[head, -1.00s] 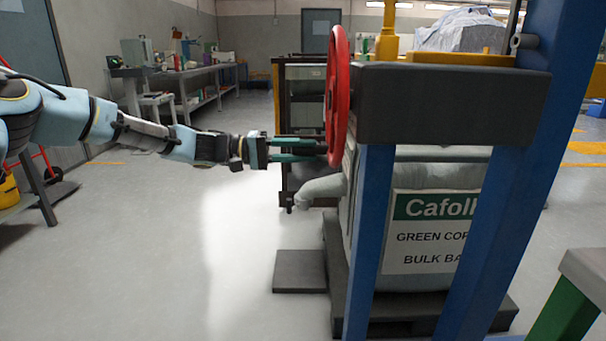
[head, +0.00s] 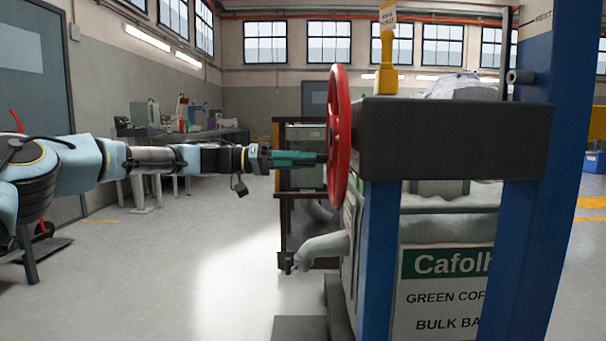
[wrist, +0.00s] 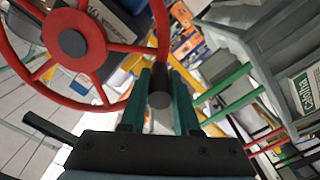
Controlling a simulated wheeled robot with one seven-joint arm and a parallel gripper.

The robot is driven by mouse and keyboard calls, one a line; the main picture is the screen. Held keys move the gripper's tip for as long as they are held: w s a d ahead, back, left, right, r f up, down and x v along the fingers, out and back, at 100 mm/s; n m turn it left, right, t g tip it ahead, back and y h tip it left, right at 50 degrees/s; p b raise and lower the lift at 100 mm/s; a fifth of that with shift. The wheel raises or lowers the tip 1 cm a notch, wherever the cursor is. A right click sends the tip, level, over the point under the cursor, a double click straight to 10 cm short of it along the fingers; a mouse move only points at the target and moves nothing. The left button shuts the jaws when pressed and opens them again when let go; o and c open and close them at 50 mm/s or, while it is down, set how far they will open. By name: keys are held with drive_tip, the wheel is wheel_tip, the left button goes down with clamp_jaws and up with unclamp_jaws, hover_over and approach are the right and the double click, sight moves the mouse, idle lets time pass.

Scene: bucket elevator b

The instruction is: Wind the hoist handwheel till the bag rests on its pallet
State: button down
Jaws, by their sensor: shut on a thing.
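The red handwheel (head: 338,138) stands nearly edge-on at the left end of a dark beam. It also shows at the upper left of the wrist view (wrist: 72,42). My gripper (head: 322,157) reaches in from the left. In the wrist view its green fingers (wrist: 160,98) are shut on the wheel's dark handle (wrist: 159,91). The grey bulk bag (head: 450,226), with a green and white label, hangs below the beam behind blue posts. A dark pallet edge (head: 338,310) shows low at its left. The bag's underside is out of frame, so contact with the pallet cannot be seen.
A grey spout (head: 320,247) juts left below the wheel. A blue post (head: 375,260) and the dark beam (head: 450,138) stand close right of my gripper. A flat dark plate (head: 300,328) lies on the floor.

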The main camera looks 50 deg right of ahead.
drive_tip(key=shift+w+d+r, duration=0.2)
drive_tip(key=shift+w, duration=0.05)
idle(0.3)
drive_tip(key=c, duration=0.7)
unclamp_jaws()
drive_tip(key=shift+s, duration=0.1)
drive_tip(key=shift+o, duration=0.2)
drive_tip(key=shift+a, duration=0.1)
drive_tip(key=v, duration=1)
drive_tip(key=shift+w+a+p, duration=0.2)
drive_tip(key=shift+w+p, duration=0.1)
drive_tip(key=shift+p, duration=0.05)
